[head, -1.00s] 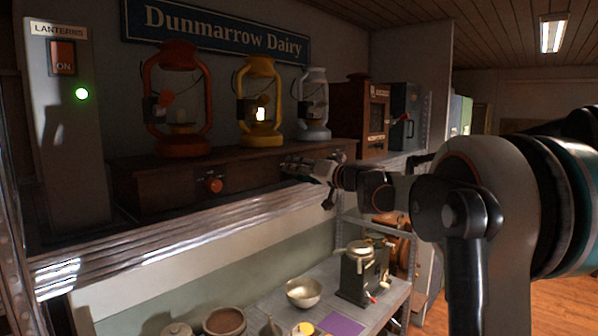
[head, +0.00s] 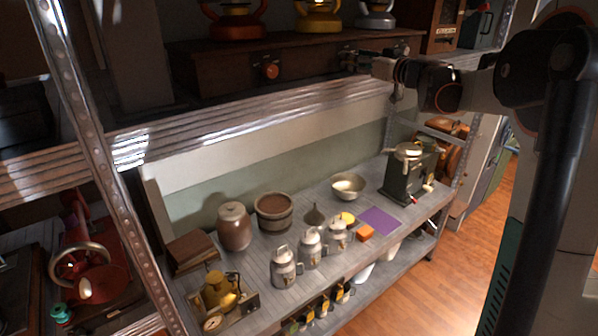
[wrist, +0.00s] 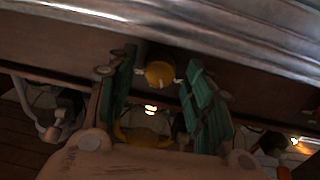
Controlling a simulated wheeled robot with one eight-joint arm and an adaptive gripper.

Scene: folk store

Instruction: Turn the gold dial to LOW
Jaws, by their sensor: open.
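The gold dial (wrist: 160,75) shows in the wrist view on the brown wooden front panel (wrist: 60,45). My gripper (wrist: 161,60) is open, with one green-padded finger on each side of the dial. I cannot tell whether either finger touches it. In the head view my gripper (head: 352,59) is at the front of the lantern base (head: 225,72) and hides the gold dial. The dial's setting and any LOW mark cannot be read. The yellow lantern (head: 317,22) stands above, cut off by the picture's top; a glow (wrist: 151,108) shows in the wrist view.
A red dial (head: 271,71) is left of my gripper on the same base. A metal shelf edge (head: 250,122) runs just below. The workbench (head: 265,255) underneath holds milk cans, a bowl (head: 347,187) and a dark green machine (head: 407,172). Wooden floor (head: 470,255) is clear at right.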

